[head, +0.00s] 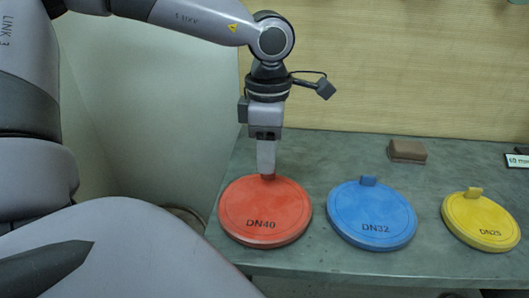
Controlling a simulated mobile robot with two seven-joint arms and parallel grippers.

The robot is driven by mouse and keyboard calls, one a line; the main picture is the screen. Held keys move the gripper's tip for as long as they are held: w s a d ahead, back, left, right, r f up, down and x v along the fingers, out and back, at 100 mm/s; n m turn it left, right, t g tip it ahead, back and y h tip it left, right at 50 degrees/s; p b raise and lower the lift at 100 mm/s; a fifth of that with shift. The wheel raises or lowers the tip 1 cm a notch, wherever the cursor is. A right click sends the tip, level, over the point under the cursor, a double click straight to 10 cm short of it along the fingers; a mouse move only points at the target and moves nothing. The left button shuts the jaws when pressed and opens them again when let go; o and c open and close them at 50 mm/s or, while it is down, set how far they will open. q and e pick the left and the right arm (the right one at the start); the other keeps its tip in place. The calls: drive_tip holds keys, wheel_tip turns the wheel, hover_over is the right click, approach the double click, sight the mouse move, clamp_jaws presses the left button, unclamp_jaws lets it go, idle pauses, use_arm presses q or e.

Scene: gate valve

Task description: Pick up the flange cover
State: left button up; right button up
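Three round flange covers lie flat on a grey-green table, each with a small upright tab near its back edge. The red cover (265,209) is marked DN40, the blue cover (371,212) DN32, and the yellow cover (482,219) DN25. My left gripper (267,174) points straight down at the red cover's tab. Its fingertips meet or overlap the tab, which is mostly hidden. The fingers show edge-on, so I cannot tell whether they are closed on the tab. The red cover looks flat on the table. My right gripper is out of view.
A brown block (407,151) sits at the back of the table (325,165). A white label (517,160) stands at the right edge. A wooden wall panel (400,70) rises behind. Bare table lies between the covers and the back.

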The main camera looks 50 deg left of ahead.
use_arm(q)
drive_tip(key=shift+f, duration=1.45)
clamp_jaws()
drive_tip(key=shift+w+r, duration=0.1)
drive_tip(key=shift+r, duration=0.05)
wheel_tip(320, 180, up, 20)
drive_tip(key=p, duration=0.1)
drive_tip(key=shift+p, duration=0.4)
